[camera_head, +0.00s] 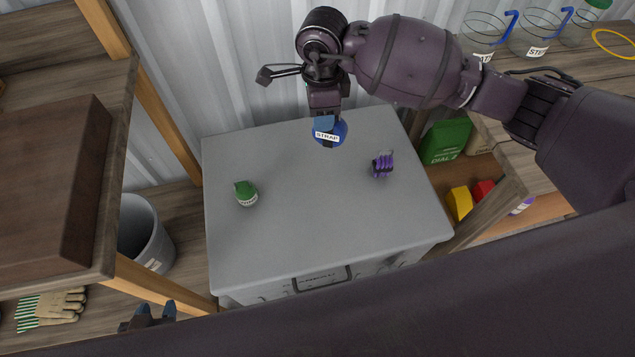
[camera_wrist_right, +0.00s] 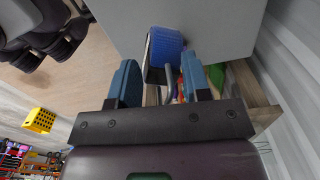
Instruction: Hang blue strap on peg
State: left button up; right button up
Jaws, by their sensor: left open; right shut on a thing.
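The blue strap (camera_head: 341,131), a small roll with a white "STRAP" label, is held by my right gripper (camera_head: 324,118) over the back edge of the grey cabinet top. In the right wrist view the blue roll (camera_wrist_right: 165,46) shows at the fingertips of my right gripper (camera_wrist_right: 160,75); the exact contact is unclear. A thin grey bent piece (camera_wrist_right: 168,76) shows between the fingers; I cannot tell what it is. My left gripper (camera_head: 156,311) is open and empty at the lower left, partly hidden by my body. I cannot make out a peg.
A green roll (camera_head: 246,194) and a purple bundle (camera_head: 382,164) stand on the grey cabinet (camera_head: 310,235); its middle is clear. Wooden shelves flank it. A grey bin (camera_head: 143,235) and striped gloves (camera_head: 52,307) are at left. Glass beakers (camera_head: 484,35) stand at the upper right.

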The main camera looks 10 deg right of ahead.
jog(key=m, duration=0.2)
jog(key=f+m, duration=0.1)
jog(key=m, duration=0.1)
jog(key=shift+w+a, duration=0.1)
jog(key=shift+w, duration=0.3)
jog(key=m, duration=0.4)
jog(key=shift+w+f, duration=0.3)
jog(key=shift+w, duration=0.05)
jog(key=m, duration=0.4)
jog(key=f+m, duration=0.1)
jog(key=m, duration=0.1)
jog(key=shift+w, duration=0.4)
jog(key=shift+w+d+f+m, duration=0.1)
jog(key=shift+w+d+m, duration=0.1)
jog(key=shift+m, duration=2.2)
jog(key=shift+w+d+f+m, duration=0.1)
jog(key=shift+w+d+m, duration=0.1)
jog(key=shift+m, duration=2.2)
jog(key=shift+w+d+f+m, duration=0.1)
jog(key=shift+d+m, duration=0.1)
jog(key=shift+m, duration=2.2)
